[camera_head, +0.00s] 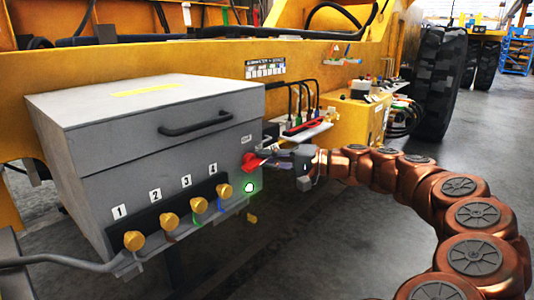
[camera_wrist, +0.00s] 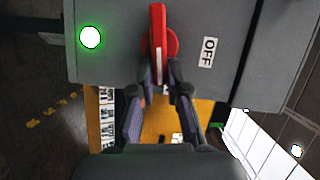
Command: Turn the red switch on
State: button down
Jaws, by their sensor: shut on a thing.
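The red switch (camera_head: 250,161) is on the right part of the grey box's front face. My gripper (camera_head: 267,156) reaches the switch from the right. Its two fingers (camera_wrist: 160,84) are shut on the near end of the handle, which hides part of the contact.
The grey box (camera_head: 150,115) has a black handle (camera_head: 195,124) and several brass knobs (camera_head: 169,220) numbered along its lower front. Cables and a yellow unit (camera_head: 355,120) stand behind my arm. The yellow machine frame (camera_head: 200,60) runs behind. Open floor (camera_head: 330,240) lies in front.

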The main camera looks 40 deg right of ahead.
jog(key=shift+f+m+t+y, duration=0.3)
jog(key=shift+m+y, duration=0.1)
jog(key=shift+m, duration=0.4)
jog(key=c, duration=1.2)
grip_release()
jog(key=shift+o, duration=0.2)
jog(key=shift+s+d, duration=0.1)
jog(key=v, duration=1.1)
jog(key=shift+s+d, duration=0.15)
jog(key=shift+s, duration=0.2)
